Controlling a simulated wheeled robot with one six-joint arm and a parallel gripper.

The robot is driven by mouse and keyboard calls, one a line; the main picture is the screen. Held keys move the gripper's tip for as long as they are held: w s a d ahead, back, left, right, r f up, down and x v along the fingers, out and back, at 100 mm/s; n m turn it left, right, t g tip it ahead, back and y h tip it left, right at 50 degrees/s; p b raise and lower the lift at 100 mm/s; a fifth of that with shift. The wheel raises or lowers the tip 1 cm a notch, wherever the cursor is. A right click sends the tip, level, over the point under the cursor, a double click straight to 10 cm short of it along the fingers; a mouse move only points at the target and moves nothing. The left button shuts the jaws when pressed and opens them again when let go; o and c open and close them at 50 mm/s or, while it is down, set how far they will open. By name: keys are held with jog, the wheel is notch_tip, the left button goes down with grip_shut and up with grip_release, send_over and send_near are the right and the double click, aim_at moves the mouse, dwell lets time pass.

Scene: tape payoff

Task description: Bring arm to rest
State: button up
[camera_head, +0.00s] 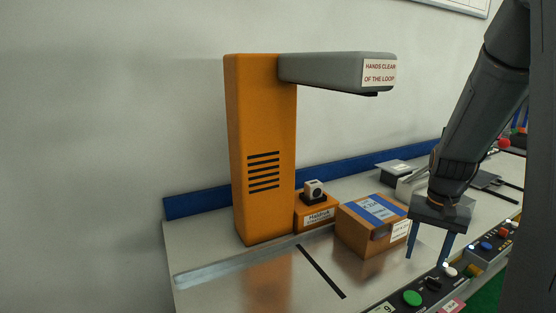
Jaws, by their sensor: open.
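My gripper (429,249) hangs at the right, pointing down, with its two blue fingers apart and nothing between them. My dark arm (480,110) comes down to it from the upper right. The gripper is just right of a cardboard box (362,235) with blue tape on its top and a white label on its side. The box stands on the metal worktable (220,282). I cannot tell whether the near finger touches anything.
An orange column (262,130) carries a grey overhead arm (330,71) marked "HANDS CLEAR OF THE LOOP". A small orange unit (317,215) stands beside it. A control panel with a green button (412,298) runs along the front edge. Grey equipment (402,171) stands behind my gripper.

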jog(key=s+a+n, duration=0.3)
jog(key=s+a, duration=0.2)
jog(key=a, duration=0.6)
jog(key=s+a+r+n+t, duration=0.1)
jog(key=s+a+n, duration=0.3)
jog(key=a, duration=0.7)
jog(key=shift+s+a+r, duration=0.15)
jog(key=shift+s+a, duration=0.25)
jog(key=shift+s, duration=0.05)
jog(key=shift+c, duration=0.4)
